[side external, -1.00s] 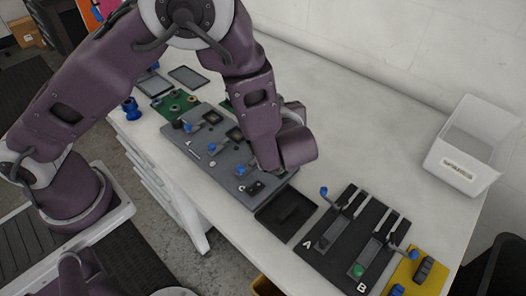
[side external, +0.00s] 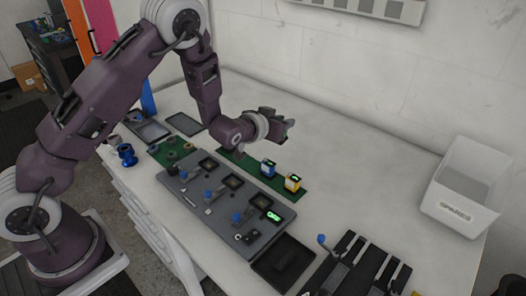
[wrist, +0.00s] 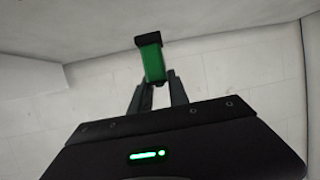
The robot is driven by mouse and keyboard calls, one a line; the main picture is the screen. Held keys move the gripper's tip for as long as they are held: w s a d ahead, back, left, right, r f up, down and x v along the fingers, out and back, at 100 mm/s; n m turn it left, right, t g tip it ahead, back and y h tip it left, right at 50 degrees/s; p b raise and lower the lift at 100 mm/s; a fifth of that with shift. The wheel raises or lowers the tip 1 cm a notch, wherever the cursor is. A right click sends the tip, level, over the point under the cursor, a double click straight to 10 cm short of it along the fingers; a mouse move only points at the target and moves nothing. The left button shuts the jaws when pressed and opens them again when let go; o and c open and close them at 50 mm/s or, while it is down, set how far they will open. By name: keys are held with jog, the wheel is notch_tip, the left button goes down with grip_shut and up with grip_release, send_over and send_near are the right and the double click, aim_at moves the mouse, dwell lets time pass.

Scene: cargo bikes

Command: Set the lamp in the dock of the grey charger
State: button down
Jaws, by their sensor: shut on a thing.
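My gripper (side external: 287,124) is raised above the back of the bench, beyond the green strip. In the wrist view my gripper (wrist: 156,80) is shut on a green block with a black end (wrist: 153,60), which I take to be the lamp. It is held clear of everything. In the side view only a small dark and green bit of it shows at the jaws. The grey panel (side external: 190,196), which looks like the grey charger, lies on the bench below and nearer the camera. It has several dark square recesses, blue levers and a green light (side external: 273,216) near its front end.
A black tray (side external: 283,263) adjoins the panel. A black fixture (side external: 352,268) lies farther right. A white bin (side external: 460,190) stands at right; the bench before it is clear.

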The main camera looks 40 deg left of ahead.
jog(key=shift+w+a+f+m+h, duration=0.25)
jog(key=shift+a+f+m+h, duration=0.1)
jog(key=shift+m+h, duration=0.3)
send_over(280, 165)
notch_tip(280, 165, down, 10)
jog(key=shift+r, duration=0.1)
jog(key=c, duration=1.3)
grip_release()
jog(key=shift+o, duration=0.2)
